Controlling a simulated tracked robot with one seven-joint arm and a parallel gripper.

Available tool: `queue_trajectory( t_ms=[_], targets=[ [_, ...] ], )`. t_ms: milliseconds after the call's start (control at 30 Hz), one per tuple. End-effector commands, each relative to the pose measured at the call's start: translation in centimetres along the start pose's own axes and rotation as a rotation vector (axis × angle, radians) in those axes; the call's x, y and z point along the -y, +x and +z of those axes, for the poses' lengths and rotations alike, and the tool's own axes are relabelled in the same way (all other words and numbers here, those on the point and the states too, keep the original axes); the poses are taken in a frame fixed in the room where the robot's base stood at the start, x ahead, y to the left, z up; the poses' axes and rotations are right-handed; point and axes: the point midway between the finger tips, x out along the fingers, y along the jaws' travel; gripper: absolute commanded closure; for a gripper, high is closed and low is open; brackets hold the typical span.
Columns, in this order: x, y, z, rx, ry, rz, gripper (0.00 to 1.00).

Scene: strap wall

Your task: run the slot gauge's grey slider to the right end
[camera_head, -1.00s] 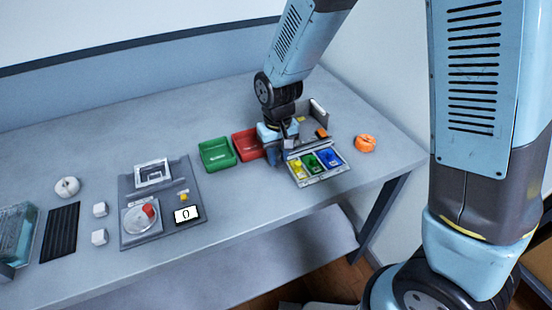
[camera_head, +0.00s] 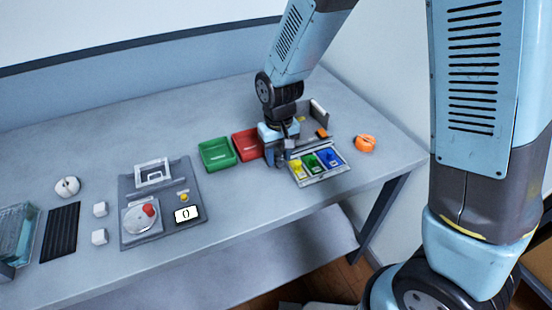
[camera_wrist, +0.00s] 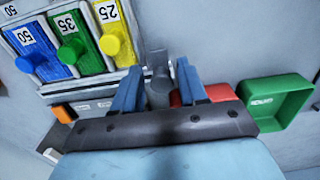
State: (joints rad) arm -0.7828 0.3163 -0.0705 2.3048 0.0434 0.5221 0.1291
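The slot gauge (camera_head: 322,177) is a grey-white frame with yellow, green and blue blocks in its slots, toward the right of the table. In the wrist view its blue block (camera_wrist: 44,52), green block (camera_wrist: 74,47) and yellow block (camera_wrist: 113,40) carry number labels 50, 35 and 25. My gripper (camera_head: 282,157) is low at the gauge's left end in the head view. In the wrist view my gripper (camera_wrist: 159,90) has its two blue fingers apart, with a grey upright piece (camera_wrist: 158,88), apparently the slider, between them. Narrow gaps seem to show beside it. Its base is partly hidden.
A red tray (camera_head: 246,142) and a green tray (camera_head: 216,154) lie left of my gripper. An orange block (camera_head: 321,133) is behind the gauge, and an orange ring (camera_head: 365,143) lies to its right. A grey panel (camera_head: 160,226) with dial and readout stands further left.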

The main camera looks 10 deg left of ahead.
Motion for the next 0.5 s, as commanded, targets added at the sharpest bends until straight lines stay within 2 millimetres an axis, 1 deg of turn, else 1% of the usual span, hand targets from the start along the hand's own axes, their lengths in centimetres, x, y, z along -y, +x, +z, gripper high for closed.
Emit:
queue_trajectory(
  t_ms=[233, 500],
  targets=[
    [0.0, -0.2, 0.0, 0.0, 0.0, 0.0, 0.57],
    [0.0, -2.1, -0.1, -0.002, -0.001, -0.001, 0.57]
  ],
)
